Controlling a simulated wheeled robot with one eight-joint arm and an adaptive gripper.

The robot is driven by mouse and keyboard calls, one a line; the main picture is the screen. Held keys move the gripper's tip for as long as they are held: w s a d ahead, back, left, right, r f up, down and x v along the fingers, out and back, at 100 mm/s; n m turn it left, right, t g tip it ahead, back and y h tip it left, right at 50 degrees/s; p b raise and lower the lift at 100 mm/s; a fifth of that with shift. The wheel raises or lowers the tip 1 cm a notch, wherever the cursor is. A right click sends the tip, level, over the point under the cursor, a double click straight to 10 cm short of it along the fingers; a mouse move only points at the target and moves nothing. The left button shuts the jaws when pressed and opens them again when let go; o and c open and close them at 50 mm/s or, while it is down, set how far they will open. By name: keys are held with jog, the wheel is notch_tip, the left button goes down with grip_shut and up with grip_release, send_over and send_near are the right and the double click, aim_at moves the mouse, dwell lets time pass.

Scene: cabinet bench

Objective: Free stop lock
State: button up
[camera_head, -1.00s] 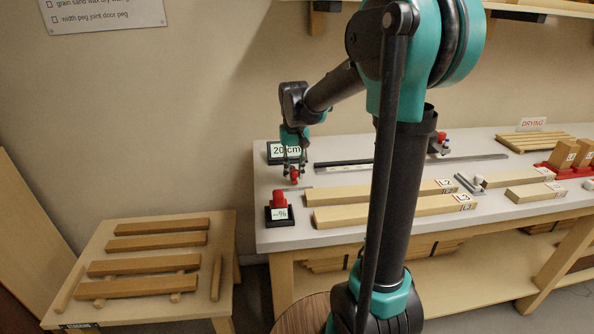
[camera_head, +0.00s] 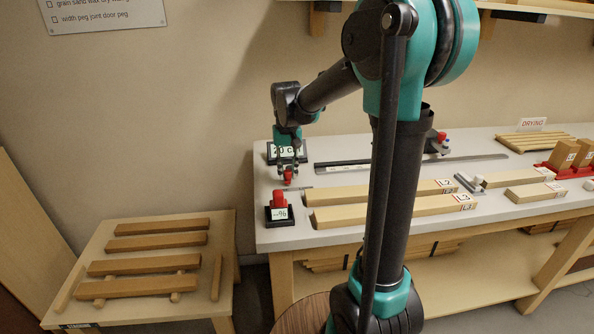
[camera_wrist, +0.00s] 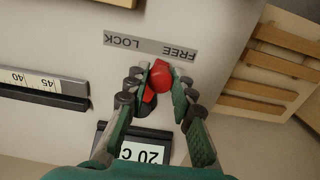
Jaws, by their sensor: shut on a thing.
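The stop lock's red knob (camera_wrist: 161,76) sits between the fingers of my gripper (camera_wrist: 165,90) in the wrist view, with a red lever part (camera_wrist: 149,95) and a dark base under it. My gripper is shut on the knob. A grey label strip (camera_wrist: 150,47) reads LOCK and FREE, upside down, beside the knob. The knob's top leans toward the FREE end. In the head view my gripper (camera_head: 288,172) is low over the bench's left end, with the red knob (camera_head: 287,177) at its tips.
A 20 cm display (camera_head: 271,153) stands behind my gripper. A ruler rail (camera_head: 330,167) and wooden bars (camera_head: 380,191) lie to the right. A low table with slats (camera_head: 150,267) stands at the left.

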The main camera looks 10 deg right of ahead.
jog(key=shift+o, duration=0.2)
jog(key=shift+a, duration=0.1)
jog(key=shift+w+a, duration=0.4)
jog(key=shift+a, duration=0.45)
jog(key=shift+c, duration=0.2)
jog(key=shift+w+a, duration=0.2)
jog(key=shift+a, duration=0.1)
jog(key=o, duration=0.8)
jog(key=shift+r, duration=4.5)
